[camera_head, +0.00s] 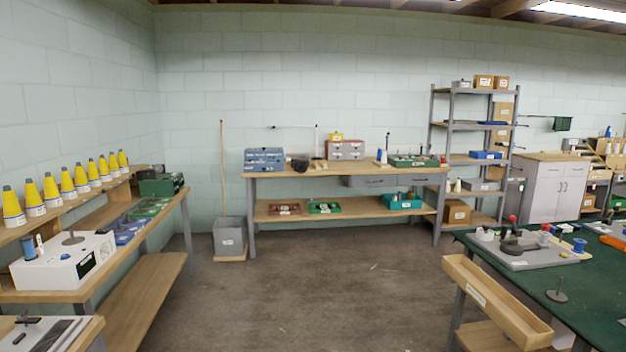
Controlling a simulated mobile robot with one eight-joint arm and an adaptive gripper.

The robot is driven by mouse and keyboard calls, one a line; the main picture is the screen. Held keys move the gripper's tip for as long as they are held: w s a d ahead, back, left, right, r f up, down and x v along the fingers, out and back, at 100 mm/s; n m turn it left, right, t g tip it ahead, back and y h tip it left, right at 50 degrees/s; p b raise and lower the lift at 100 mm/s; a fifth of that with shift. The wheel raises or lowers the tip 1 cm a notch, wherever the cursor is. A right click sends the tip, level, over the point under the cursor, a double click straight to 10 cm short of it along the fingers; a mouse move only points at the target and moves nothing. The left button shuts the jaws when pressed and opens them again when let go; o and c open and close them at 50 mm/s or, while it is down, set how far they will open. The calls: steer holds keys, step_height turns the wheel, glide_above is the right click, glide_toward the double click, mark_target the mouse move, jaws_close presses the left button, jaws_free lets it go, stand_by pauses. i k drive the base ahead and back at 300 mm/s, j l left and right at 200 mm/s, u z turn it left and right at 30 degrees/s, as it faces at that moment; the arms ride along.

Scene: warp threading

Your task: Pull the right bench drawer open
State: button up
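The back wall bench (290,172) has a wooden top and grey legs. Two grey drawer fronts sit side by side under the right part of its top: the left one (370,181) and the right one (420,180). Both look flush with each other and closed, though they are small and far off. A dark handle shows faintly on the left front; the right one's handle is hard to make out. My gripper is not in view.
The grey floor (310,290) ahead is clear. A green-topped table (590,290) with a projecting long wooden box (495,300) stands at front right. A left bench (70,292) holds yellow cones. Grey shelves (434,120) and a grey bin (229,238) flank the back bench.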

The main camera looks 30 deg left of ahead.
mark_target(428, 178)
steer(key=u, duration=0.55)
steer(key=i+j+u, duration=0.3)
steer(key=i, duration=0.25)
steer(key=i+j+u, duration=0.2)
steer(key=i, duration=0.85)
steer(key=i+u, duration=0.15)
steer(key=i, duration=0.95)
steer(key=i+z, duration=0.2)
steer(key=i, duration=0.35)
steer(key=i+z, duration=0.15)
steer(key=i, duration=0.4)
steer(key=i+j+z, duration=0.2)
steer(key=i, duration=0.35)
steer(key=i+z, duration=0.15)
steer(key=i, duration=0.4)
steer(key=i+l+u, duration=0.45)
steer(key=i+l, duration=1.45)
steer(key=l+z, duration=0.1)
steer(key=l, duration=0.55)
steer(key=i+l+z, duration=0.15)
steer(key=l, duration=0.45)
